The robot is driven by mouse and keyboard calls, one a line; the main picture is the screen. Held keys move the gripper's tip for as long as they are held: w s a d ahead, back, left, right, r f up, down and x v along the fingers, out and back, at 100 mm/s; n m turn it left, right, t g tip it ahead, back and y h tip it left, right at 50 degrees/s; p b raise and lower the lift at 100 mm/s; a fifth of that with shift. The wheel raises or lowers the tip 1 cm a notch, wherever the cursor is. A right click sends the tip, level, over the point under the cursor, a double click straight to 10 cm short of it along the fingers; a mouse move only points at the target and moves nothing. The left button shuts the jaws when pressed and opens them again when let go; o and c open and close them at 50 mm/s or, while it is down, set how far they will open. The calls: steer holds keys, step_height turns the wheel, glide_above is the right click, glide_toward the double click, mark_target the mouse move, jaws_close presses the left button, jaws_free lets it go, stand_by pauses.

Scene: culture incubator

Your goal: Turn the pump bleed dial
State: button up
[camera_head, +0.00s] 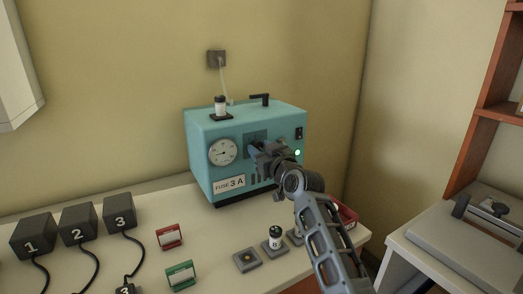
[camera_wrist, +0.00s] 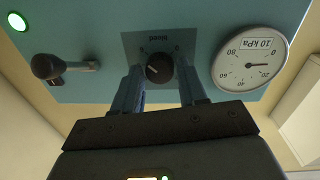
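The pump is a teal box (camera_head: 202,170) on the bench against the wall. Its bleed dial is a round black knob with a pale pointer line (camera_wrist: 160,68), on a dark plate labelled "bleed" (camera_wrist: 133,42) in the upside-down wrist view. My gripper (camera_head: 256,152) is at the pump's front face and hides the dial in the head view. In the wrist view my gripper (camera_wrist: 160,80) is open, with one finger on each side of the dial and gaps visible between knob and fingers. A round gauge labelled 10 kPa (camera_wrist: 248,60) is beside the plate; it also shows in the head view (camera_head: 222,152).
A black switch (camera_head: 299,133) and green light (camera_head: 297,152) are on the pump's right. A "FUSE 3 A" label (camera_head: 229,184) is below the gauge.

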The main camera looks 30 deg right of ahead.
steer(key=c, duration=0.7)
steer(key=shift+o, duration=0.2)
steer(key=shift+f+b, duration=0.15)
steer(key=shift+b, duration=0.25)
